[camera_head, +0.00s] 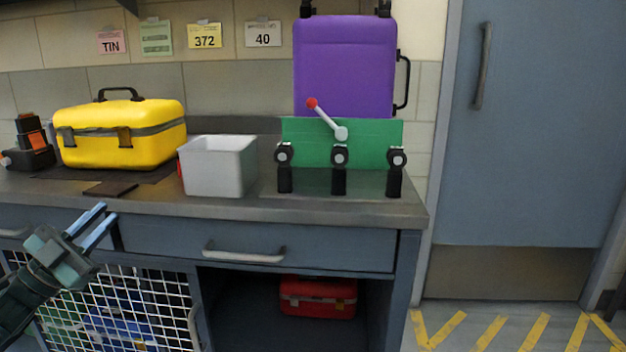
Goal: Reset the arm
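My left gripper (105,214) is in the lower left, in front of the counter's drawers. Its two pale blue fingers point up and to the right with a gap between them, and nothing is held in it. My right gripper and arm are out of view. A white lever (328,120) with a red knob (312,103) tilts up and to the left in front of a green panel (300,145) on the counter. I cannot tell if the lever is fixed to the panel. My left gripper is well apart from it.
The counter (360,210) holds a yellow case (150,145), a light grey bin (220,178), several black posts and a purple case (345,60). Below are a drawer handle (243,255), a wire mesh door (130,290) and a red case (318,300). Floor at right is clear.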

